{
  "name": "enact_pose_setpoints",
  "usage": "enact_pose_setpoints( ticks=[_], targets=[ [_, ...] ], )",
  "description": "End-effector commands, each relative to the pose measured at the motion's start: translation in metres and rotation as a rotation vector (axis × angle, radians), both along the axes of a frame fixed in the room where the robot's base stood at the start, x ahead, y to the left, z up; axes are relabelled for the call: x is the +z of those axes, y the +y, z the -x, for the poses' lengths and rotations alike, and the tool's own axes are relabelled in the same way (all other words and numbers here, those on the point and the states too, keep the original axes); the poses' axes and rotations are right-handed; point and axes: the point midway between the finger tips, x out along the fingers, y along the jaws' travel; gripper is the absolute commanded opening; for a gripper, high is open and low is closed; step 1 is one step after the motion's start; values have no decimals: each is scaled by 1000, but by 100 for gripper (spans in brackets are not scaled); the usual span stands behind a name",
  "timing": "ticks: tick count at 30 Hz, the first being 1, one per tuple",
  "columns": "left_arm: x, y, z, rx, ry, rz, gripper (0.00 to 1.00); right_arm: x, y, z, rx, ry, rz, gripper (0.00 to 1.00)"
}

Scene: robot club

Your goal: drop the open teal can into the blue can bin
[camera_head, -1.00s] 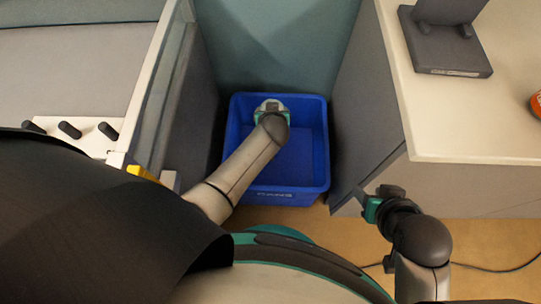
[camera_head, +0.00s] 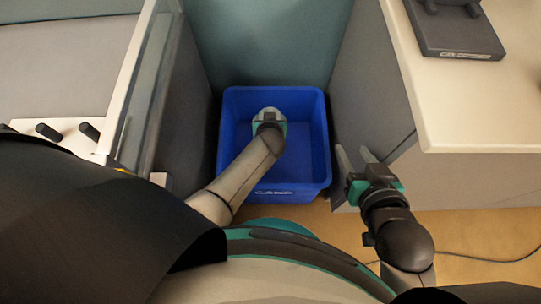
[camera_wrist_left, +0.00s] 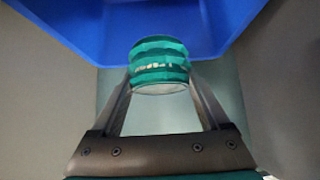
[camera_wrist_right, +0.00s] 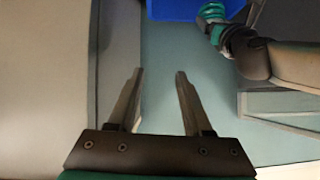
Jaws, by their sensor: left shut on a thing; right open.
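The blue can bin (camera_head: 307,175) stands on the floor between two grey side panels, in front of a teal wall. My left arm reaches over it, and my left gripper (camera_head: 269,113) is above its interior in the head view. In the left wrist view the left gripper (camera_wrist_left: 160,88) is shut on the teal can (camera_wrist_left: 159,62), with the blue bin (camera_wrist_left: 100,30) behind it. The head view hides the can beneath the wrist. My right gripper (camera_head: 356,160) is open and empty, right of the bin; its spread fingers also show in the right wrist view (camera_wrist_right: 158,75).
A white-topped counter (camera_head: 470,110) with a dark stand (camera_head: 455,35) is on the right. A glass-sided counter (camera_head: 135,90) is on the left. A cable (camera_head: 490,258) lies on the floor at lower right.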

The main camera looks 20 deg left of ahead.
Motion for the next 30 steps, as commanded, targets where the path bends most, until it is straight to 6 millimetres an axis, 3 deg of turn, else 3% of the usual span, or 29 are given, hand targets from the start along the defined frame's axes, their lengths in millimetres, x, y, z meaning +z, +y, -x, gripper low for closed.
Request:
enact_pose_setpoints(
  ticks=[15, 30],
  targets=[
    [-23, 0, 0, -1, 1, -2, 19, 12, 31, -3, 13, -277, -166, 50],
    [-36, 0, 0, -1, 1, -2, 19, 30, 42, 6, 2, -464, -285, 50]
  ],
)
